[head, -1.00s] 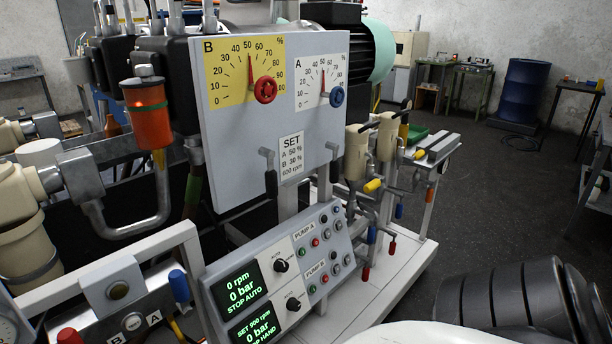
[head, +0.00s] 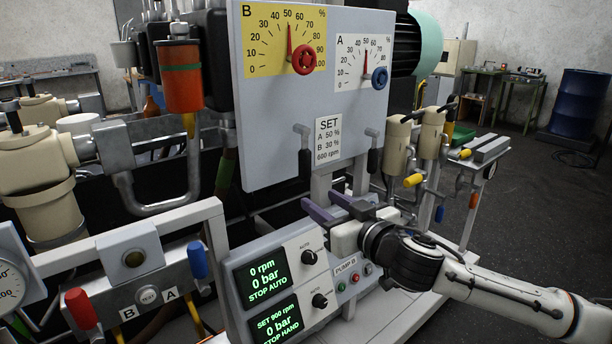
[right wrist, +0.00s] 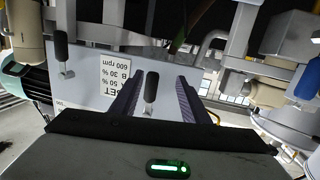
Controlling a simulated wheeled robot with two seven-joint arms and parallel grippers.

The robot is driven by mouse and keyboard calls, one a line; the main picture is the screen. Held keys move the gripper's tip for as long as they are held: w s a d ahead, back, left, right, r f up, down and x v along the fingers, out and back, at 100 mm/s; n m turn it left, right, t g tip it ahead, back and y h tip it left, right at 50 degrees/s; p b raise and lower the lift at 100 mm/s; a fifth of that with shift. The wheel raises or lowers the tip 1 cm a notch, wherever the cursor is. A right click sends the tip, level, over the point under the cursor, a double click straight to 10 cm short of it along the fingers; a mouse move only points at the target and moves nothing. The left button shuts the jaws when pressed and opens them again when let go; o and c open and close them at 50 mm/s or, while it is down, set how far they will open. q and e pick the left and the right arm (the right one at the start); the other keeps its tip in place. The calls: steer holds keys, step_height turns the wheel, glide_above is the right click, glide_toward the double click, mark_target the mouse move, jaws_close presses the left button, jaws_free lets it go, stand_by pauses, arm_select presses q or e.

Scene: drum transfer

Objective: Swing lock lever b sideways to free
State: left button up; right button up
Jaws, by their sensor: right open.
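Two lock levers with black grips hang at the lower edge of the grey dial panel (head: 290,110). The left lever (head: 305,159), below the yellow B dial, seems to be lever b. The other lever (head: 373,160) is below the A dial. Both grips point down. My right gripper (head: 319,206) is open and empty, below and in front of the panel, pointing left. In the right wrist view, which is upside down, the left lever's grip (right wrist: 151,88) appears between the open fingers (right wrist: 156,98). Contact cannot be told. My left gripper is not in view.
A control box with green displays (head: 262,280) is just below my right gripper. Beige valves with a yellow handle (head: 413,180) stand to the right. A blue handle (head: 197,260) and a red knob (head: 78,305) are at lower left. Open floor is at the right.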

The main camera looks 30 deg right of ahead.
steer(key=t, duration=0.1)
glide_toward(308, 161)
steer(key=w, duration=0.1)
steer(key=shift+m, duration=0.3)
steer(key=w, duration=0.3)
steer(key=w+p, duration=0.1)
steer(key=w, duration=0.3)
steer(key=w+d+p, duration=0.1)
steer(key=w, duration=0.2)
steer(key=shift+w+d, duration=0.1)
steer(key=shift+w, duration=0.1)
steer(key=shift+f, duration=0.1)
jaws_close()
